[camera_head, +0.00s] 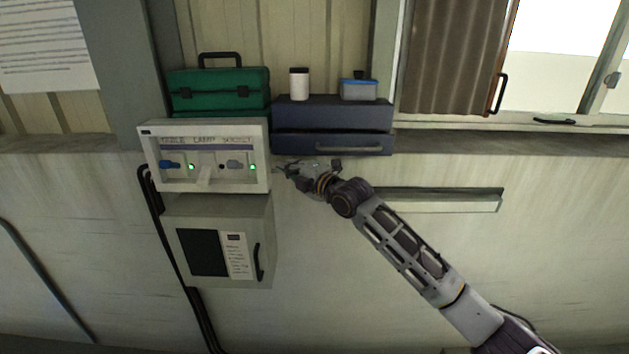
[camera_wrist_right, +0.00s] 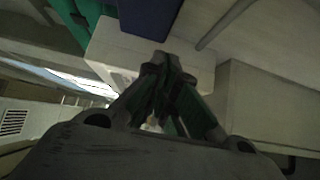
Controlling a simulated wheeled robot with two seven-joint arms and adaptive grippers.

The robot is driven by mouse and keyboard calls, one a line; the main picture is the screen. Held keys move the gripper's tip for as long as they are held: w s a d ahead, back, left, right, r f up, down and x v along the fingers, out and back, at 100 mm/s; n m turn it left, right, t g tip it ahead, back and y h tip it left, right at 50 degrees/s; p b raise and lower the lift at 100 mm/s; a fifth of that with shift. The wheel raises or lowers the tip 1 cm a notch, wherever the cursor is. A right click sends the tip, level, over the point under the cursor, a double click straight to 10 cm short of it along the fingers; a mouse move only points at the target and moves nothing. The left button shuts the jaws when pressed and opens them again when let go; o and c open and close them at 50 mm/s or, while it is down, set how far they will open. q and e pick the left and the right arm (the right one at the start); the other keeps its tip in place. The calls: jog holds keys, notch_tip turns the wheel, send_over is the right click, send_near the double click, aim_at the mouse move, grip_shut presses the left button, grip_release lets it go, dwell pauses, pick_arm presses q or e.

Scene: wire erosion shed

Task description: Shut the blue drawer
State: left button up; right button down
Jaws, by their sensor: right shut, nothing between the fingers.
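The blue drawer (camera_head: 290,144) is the lower part of a dark blue cabinet (camera_head: 330,112) on the ledge, with a grey bar handle (camera_head: 348,149) on its front. Its front seems to stand slightly proud of the cabinet body; how far it is out is hard to tell. My right gripper (camera_head: 282,170) is shut and empty, just below the drawer's left end and beside the white switch panel. In the wrist view its shut fingers (camera_wrist_right: 165,75) point toward the white panel, with a dark blue surface (camera_wrist_right: 150,14) beyond. My left gripper is not in view.
The white switch panel (camera_head: 215,180) with green lights stands close left of my gripper, above a grey box (camera_head: 225,210). A green toolbox (camera_head: 215,92) is behind it. A white jar (camera_head: 299,84) and a small blue container (camera_head: 359,90) stand on the cabinet.

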jog(key=b+v, duration=0.2)
jog(key=v, duration=0.8)
dwell(0.5)
jog(key=shift+s+r, duration=0.1)
